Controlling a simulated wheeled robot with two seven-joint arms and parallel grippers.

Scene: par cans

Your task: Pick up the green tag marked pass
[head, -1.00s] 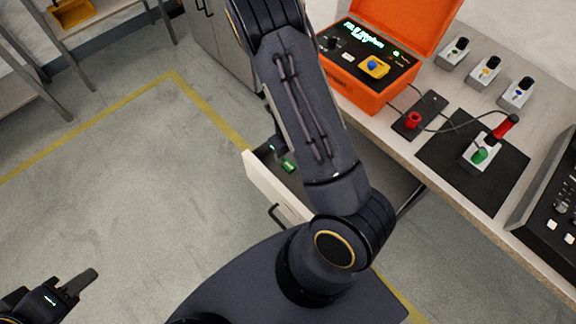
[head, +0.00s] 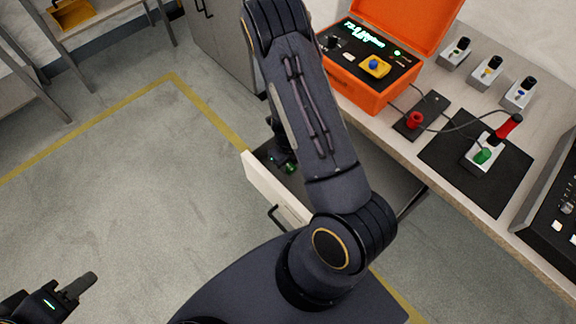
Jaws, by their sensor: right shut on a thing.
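The green tag (head: 291,168) shows as a small green patch in the open drawer (head: 268,188) under the bench. Any marking on it is too small to read. My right gripper (head: 286,163) reaches down into the drawer behind my arm and is shut on the green tag; its fingers are mostly hidden. My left gripper (head: 80,286) is at the lower left over bare floor, far from the drawer, with nothing visible in it. Its fingers overlap from this angle, so its opening is unclear.
On the bench (head: 425,165) stand an orange case (head: 350,88) with its lid up, a red-knobbed plate (head: 415,120), a black mat (head: 450,170) with a green-and-red fixture, and several small switch boxes. A grey cabinet (head: 225,45) stands behind the drawer. The floor at left is clear.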

